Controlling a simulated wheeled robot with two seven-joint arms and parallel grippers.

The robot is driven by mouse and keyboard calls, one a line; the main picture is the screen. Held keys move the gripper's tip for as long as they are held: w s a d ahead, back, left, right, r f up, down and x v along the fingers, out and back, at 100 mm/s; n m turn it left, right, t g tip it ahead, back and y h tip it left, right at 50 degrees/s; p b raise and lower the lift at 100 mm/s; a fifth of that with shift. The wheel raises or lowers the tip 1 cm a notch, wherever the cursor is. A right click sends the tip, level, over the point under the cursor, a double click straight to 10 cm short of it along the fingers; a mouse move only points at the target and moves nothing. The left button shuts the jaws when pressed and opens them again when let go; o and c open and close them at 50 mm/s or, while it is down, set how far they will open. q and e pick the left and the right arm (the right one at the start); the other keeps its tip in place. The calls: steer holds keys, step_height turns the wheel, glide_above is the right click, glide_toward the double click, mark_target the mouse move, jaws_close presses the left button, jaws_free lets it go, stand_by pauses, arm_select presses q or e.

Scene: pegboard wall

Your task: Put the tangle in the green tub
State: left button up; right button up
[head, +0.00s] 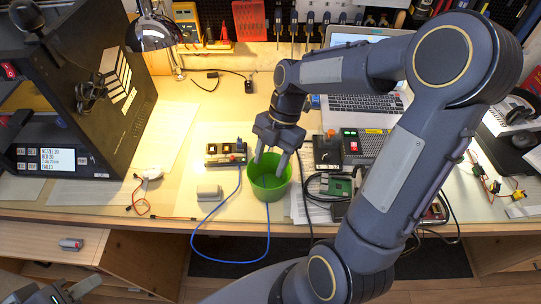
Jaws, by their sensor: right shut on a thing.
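The green tub (268,190) stands upright near the front edge of the bench, in the middle of the head view. My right gripper (269,166) points down into the tub's mouth. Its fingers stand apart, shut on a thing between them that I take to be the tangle. I cannot make out its shape against the green tub. My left gripper (75,290) is low at the left corner, below the bench top, with its fingers apart and nothing seen between them.
A black printer (105,120) with a screen stands at the left. A blue cable (225,261) loops over the bench's front edge beside the tub. A grey block (208,192) lies left of the tub. A laptop (365,105) and electronics crowd the right.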

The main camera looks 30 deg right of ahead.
mark_target(271, 163)
steer(key=shift+f+b, duration=0.5)
steer(key=shift+f, duration=0.55)
steer(key=o, duration=1)
steer(key=shift+r, duration=0.1)
step_height(271, 163, up, 7)
steer(key=p, duration=0.5)
